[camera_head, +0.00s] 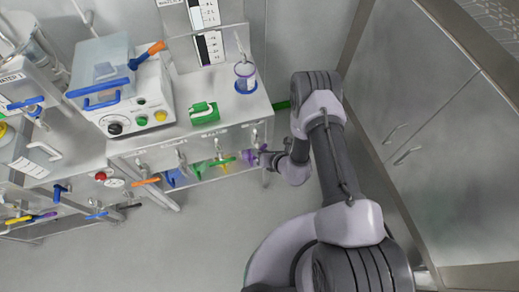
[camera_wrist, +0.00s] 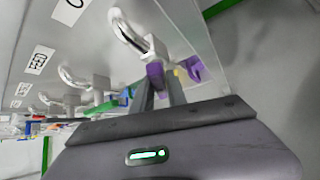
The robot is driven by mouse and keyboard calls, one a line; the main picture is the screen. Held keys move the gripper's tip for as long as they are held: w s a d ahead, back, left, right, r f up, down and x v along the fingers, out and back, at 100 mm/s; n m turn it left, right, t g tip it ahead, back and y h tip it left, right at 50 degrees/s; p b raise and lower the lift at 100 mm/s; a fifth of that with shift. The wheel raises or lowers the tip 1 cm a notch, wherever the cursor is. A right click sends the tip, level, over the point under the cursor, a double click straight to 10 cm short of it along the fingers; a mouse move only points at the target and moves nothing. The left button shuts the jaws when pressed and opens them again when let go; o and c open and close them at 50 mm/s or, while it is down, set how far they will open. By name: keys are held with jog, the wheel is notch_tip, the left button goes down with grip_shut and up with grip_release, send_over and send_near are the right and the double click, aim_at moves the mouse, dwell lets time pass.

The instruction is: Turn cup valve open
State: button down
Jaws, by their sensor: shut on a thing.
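A row of valves with coloured handles hangs along the bench front in the head view. My gripper (camera_head: 265,156) is at this handle. In the wrist view my gripper (camera_wrist: 162,91) is shut on the purple handle (camera_wrist: 154,72), which shows on both sides of the fingers. The valve's curved metal spout (camera_wrist: 127,32) rises just beyond. The fingers hide the handle's middle, so its exact angle is unclear.
A green-handled valve (camera_head: 221,162) is just left of the purple one. An orange-handled valve (camera_head: 146,182) is further left. A boxy instrument (camera_head: 137,105) and a green item (camera_head: 204,112) stand on the bench. Metal cabinets (camera_head: 425,125) line the right; the floor (camera_head: 200,245) in front is clear.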

jog(key=n+h, duration=0.2)
jog(key=h, duration=0.1)
jog(key=shift+t+h, duration=0.3)
jog(key=shift+t, duration=0.1)
dwell(0.4)
jog(key=c, duration=1.4)
grip_release()
jog(key=shift+r, duration=0.1)
